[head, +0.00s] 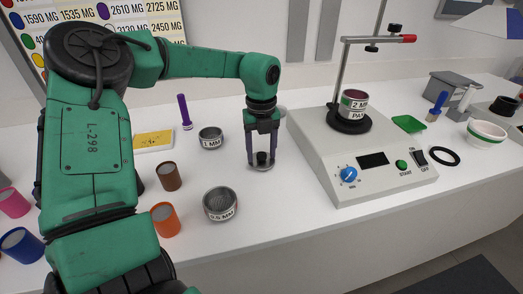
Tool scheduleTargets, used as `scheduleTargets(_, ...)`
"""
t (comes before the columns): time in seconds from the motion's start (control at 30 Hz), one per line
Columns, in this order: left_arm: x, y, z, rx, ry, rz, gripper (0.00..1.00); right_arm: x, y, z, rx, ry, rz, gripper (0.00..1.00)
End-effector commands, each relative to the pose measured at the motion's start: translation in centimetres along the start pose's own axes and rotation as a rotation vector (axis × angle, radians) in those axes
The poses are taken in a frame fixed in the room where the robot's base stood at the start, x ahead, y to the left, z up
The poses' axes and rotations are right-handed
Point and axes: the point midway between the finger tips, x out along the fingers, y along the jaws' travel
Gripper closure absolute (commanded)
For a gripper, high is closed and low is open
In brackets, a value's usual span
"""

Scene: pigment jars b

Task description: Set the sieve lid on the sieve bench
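The sieve lid (260,167) is a small flat grey disc with a dark knob, low over or on the white bench top; I cannot tell if it touches. My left gripper (262,160) points straight down over it. Its two fingers stand on either side of the knob, with gaps seeming to show between, so it looks open. A sieve shaker (340,175) stands to the right, with a 2 MM sieve (353,101) over a pan on its round black plate. A 1 MM sieve (210,138) and a 0.5 MM sieve (220,204) stand left of the gripper. My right gripper is out of view.
Brown (168,177) and orange (165,219) jars stand at left, with pink and blue jars farther left. A purple tool (185,112) stands behind. Right of the shaker are a green tray (408,124), a black ring (443,156) and a bowl (486,134). The bench front is clear.

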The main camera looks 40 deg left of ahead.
Motion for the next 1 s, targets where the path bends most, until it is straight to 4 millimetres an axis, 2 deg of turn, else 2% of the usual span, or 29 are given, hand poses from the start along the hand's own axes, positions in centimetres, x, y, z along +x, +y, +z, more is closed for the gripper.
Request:
scheduleTargets(0.13,-0.7,0.0,0.0,0.000,0.000,-0.001,0.37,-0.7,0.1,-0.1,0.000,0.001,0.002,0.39)
scheduleTargets(0.23,-2.0,-0.1,0.1,0.000,-0.004,-0.002,0.37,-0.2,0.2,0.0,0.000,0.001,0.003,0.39)
scheduleTargets(0.5,-9.4,-0.1,0.1,-0.001,-0.005,-0.002,0.37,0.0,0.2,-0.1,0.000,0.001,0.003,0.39)
scheduleTargets(0.6,-11.3,-0.1,0.1,0.000,-0.002,-0.001,0.37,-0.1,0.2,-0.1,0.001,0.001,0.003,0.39)
scheduleTargets(0.73,-12.3,0.0,0.0,0.000,0.000,0.000,0.37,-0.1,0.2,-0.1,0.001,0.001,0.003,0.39)
scheduleTargets(1.0,-12.4,0.0,0.0,0.000,0.001,0.000,0.37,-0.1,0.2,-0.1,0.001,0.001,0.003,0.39)
